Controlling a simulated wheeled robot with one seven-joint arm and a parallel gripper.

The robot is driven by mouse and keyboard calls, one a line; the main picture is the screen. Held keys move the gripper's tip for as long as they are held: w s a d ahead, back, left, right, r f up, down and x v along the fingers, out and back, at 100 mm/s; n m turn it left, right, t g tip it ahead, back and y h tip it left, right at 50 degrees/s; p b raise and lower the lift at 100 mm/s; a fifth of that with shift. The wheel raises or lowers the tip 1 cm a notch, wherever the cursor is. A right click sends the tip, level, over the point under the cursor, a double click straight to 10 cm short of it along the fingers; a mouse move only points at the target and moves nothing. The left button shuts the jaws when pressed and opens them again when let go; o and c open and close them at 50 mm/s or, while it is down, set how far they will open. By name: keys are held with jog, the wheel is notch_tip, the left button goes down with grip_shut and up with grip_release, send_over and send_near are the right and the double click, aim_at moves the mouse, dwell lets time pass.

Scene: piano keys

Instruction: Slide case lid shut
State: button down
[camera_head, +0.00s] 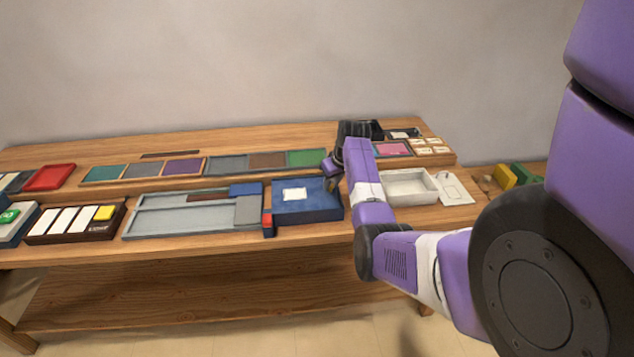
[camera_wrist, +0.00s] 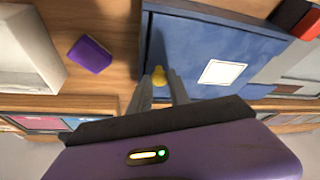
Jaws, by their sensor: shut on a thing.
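A blue case (camera_head: 308,215) stands on the lower front of the bench, right of centre. It also shows in the wrist view (camera_wrist: 190,9). Its flat blue lid (camera_wrist: 193,48) carries a white label (camera_wrist: 222,72), seen in the head view too (camera_head: 295,194). A small yellow knob (camera_wrist: 159,73) sits on the lid near one side. My gripper (camera_wrist: 159,84) is shut on the knob, one finger on each side. In the head view my gripper (camera_head: 332,184) is over the case's right part, partly hidden by my wrist. I cannot tell how large any opening is.
A red and dark blue block (camera_head: 268,224) stands close to the case's left. A grey tray (camera_head: 190,227) lies beyond it. A white open box (camera_head: 408,186) stands right of my arm. A purple block (camera_wrist: 90,54) lies between box and case.

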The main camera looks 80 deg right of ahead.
jog(key=shift+s+d, duration=0.2)
jog(key=shift+s, duration=0.2)
jog(key=c, duration=1.2)
grip_release()
jog(key=shift+c, duration=0.2)
jog(key=shift+r, duration=0.1)
jog(key=v, duration=0.7)
jog(key=shift+r+b, duration=0.3)
jog(key=shift+b, duration=0.05)
jog(key=shift+a, duration=0.1)
